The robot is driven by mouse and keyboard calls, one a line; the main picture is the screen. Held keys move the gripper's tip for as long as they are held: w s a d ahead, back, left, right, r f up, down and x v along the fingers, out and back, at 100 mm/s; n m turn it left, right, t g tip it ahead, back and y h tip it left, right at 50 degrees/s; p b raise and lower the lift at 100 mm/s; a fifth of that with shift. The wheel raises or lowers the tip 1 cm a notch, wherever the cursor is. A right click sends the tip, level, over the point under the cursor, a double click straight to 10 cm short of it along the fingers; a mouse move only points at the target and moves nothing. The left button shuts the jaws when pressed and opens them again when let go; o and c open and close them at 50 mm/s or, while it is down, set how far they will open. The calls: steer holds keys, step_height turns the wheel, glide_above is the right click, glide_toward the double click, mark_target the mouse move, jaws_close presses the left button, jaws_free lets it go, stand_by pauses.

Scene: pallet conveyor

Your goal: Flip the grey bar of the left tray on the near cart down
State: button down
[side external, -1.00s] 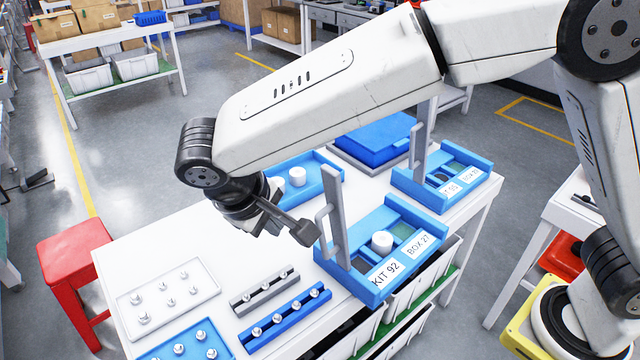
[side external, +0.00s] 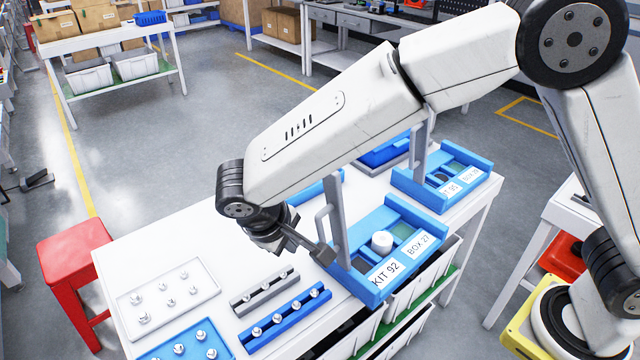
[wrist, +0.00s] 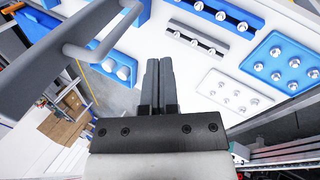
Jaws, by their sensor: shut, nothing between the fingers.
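The left tray (side external: 368,283) on the near cart is blue, with labels reading KIT 92 and BOX 27. Its grey bar (side external: 334,205) stands upright at the tray's left side, with a loop handle on its left face. My gripper (side external: 322,254) is shut and empty, its fingers pointing down and right beside the bar's lower part. I cannot tell whether they touch it. In the wrist view the shut fingers (wrist: 158,64) are in the middle, and the grey bar with its handle (wrist: 100,45) is to their left, with a visible gap between.
A white round part (side external: 382,242) sits in the left tray. Another blue tray (side external: 440,195) with an upright grey bar stands behind. Grey (side external: 262,292) and blue (side external: 290,317) racks with pegs lie in front of my gripper.

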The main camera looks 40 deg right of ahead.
mark_target(322, 215)
steer(key=shift+w+d+f, duration=0.2)
steer(key=shift+d+f, duration=0.05)
steer(key=shift+d, duration=0.55)
steer(key=shift+w+d+f, duration=0.2)
steer(key=shift+d+f, duration=0.05)
steer(key=shift+d, duration=0.6)
steer(key=shift+w+d+f, duration=0.2)
steer(key=shift+d+f, duration=0.05)
steer(key=shift+d, duration=0.55)
steer(key=shift+d, duration=0.15)
steer(key=shift+w+d+r+y, duration=0.1)
steer(key=shift+d+r+y, duration=0.3)
steer(key=shift+d, duration=0.3)
steer(key=shift+d+r+y, duration=0.3)
steer(key=shift+d+y, duration=0.2)
steer(key=shift+d, duration=0.2)
steer(key=w+d+f+y, duration=0.1)
steer(key=d+f+y, duration=0.1)
steer(key=d+y, duration=0.65)
steer(key=d+f+y, duration=0.3)
steer(key=d+y, duration=0.1)
steer(key=d, duration=0.9)
steer(key=d+f+y, duration=0.4)
steer(key=d+f, duration=0.1)
steer(key=f, duration=0.4)
steer(key=shift+w+d+m+g, duration=0.2)
steer(key=shift+d+m+g, duration=0.1)
steer(key=shift+m+g, duration=0.1)
